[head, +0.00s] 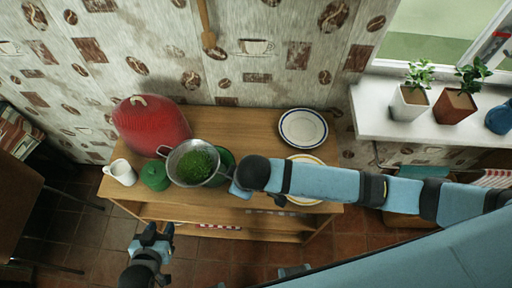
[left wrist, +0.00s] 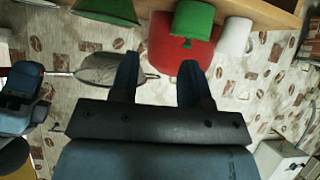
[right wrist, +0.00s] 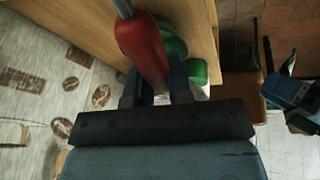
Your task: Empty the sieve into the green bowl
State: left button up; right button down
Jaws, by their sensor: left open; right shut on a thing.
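The sieve (head: 178,163), full of green stuff (head: 197,166), is held level above the wooden table. My right gripper (head: 238,188) is shut on its handle, which looks red (right wrist: 143,55) in the right wrist view. The green bowl (head: 228,158) stands on the table behind and right of the sieve, partly hidden by it and by my arm. In the left wrist view the sieve (left wrist: 112,68) is seen from the side, apart from the bowl (left wrist: 105,10). My left gripper (head: 152,236) is open and empty, in front of the table.
A lidded green pot (head: 155,176), a white mug (head: 121,172) and a big red pot (head: 150,125) stand on the table's left. A blue-rimmed plate (head: 303,128) and a yellow-rimmed plate (head: 308,159) are at right. Bare tabletop (head: 240,125) shows behind the bowl.

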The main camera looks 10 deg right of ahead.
pick_arm(q)
jog(key=r+p, duration=0.2)
jog(key=r, duration=0.1)
jog(key=s+a+r+p, duration=0.1)
jog(key=shift+r, duration=0.25)
pick_arm(e)
jog(key=s+a+r+m+g+y, duration=0.1)
jog(key=s+a+m+g+y, duration=0.1)
jog(key=s+a+m, duration=0.1)
jog(key=shift+s+a+r, duration=0.25)
jog(key=shift+s+a, duration=0.45)
jog(key=shift+s, duration=0.05)
jog(key=shift+g+y, duration=0.3)
jog(key=shift+r, duration=0.15)
pick_arm(q)
jog(key=shift+a+f, duration=0.1)
jog(key=shift+f, duration=0.1)
jog(key=shift+r, duration=0.1)
pick_arm(e)
jog(key=shift+y, duration=0.3)
